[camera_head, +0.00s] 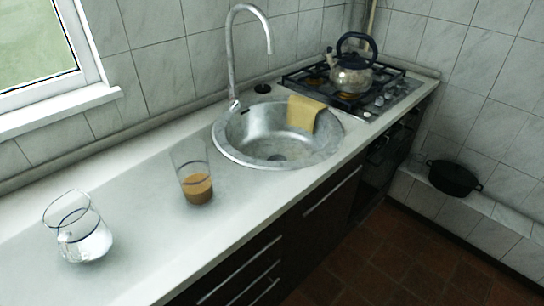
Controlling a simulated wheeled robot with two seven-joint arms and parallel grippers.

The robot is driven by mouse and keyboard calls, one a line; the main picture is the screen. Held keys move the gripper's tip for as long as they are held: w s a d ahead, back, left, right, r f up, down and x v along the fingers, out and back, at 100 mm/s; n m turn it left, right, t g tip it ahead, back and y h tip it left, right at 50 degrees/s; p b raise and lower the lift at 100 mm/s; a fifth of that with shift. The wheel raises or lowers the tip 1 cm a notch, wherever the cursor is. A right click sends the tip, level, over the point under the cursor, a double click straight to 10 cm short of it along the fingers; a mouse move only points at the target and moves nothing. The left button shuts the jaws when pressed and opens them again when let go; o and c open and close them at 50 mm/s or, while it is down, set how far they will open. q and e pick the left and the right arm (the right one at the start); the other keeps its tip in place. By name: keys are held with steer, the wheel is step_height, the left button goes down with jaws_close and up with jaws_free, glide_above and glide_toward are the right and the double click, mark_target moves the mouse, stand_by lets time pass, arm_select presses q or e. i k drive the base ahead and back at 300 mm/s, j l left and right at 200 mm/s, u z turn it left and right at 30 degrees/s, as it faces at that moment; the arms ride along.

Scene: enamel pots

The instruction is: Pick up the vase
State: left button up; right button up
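A tall clear glass vessel (194,178) with amber-brown liquid in its lower part stands upright on the white counter. A rounder clear glass vessel (80,232) with a dark rim line, holding something whitish, stands on the counter at the lower left; it looks tilted in the picture. Either could be the vase; I cannot tell which. The two stand apart with bare counter between them. Neither of my grippers is in view.
A round metal sink (232,150) with a tall faucet (232,60) and a yellow cloth (302,113) lies right of the vessels. A kettle (352,78) sits on the stove (392,92). A black pot (453,179) stands on a low ledge. A window (45,50) is at the left.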

mark_target(189, 158)
steer(key=i+l+u, duration=0.1)
steer(key=l+u, duration=0.35)
steer(key=l, duration=0.15)
steer(key=l+u, duration=0.5)
steer(key=i+l, duration=0.05)
steer(key=l, duration=0.05)
